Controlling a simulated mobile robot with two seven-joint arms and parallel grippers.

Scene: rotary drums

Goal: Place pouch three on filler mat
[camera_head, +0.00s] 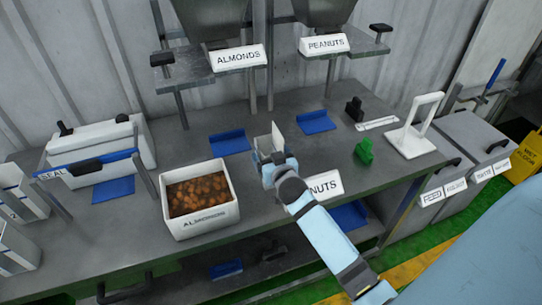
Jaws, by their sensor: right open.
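Two blue mats lie on the grey bench: one (229,142) below the ALMONDS hopper and one (316,121) below the PEANUTS hopper. I cannot tell which is the filler mat. White packs stand at the left edge, one (20,190) marked 2 and another (16,249) below it; both are cut by the picture edge. I cannot make out a pouch marked three. My right gripper (268,141) is open above the bench, between the almond crate and the PEANUTS-side mat. A pale upright plate shows at its jaws; I cannot tell whether it is a finger. My left gripper is not in view.
A white crate of almonds (201,199) stands at the front. A label ending NUTS (324,186) is partly behind my arm. The SEAL machine (100,147) has a blue mat (113,190) in front. A green object (364,151) and white stand (414,133) are right.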

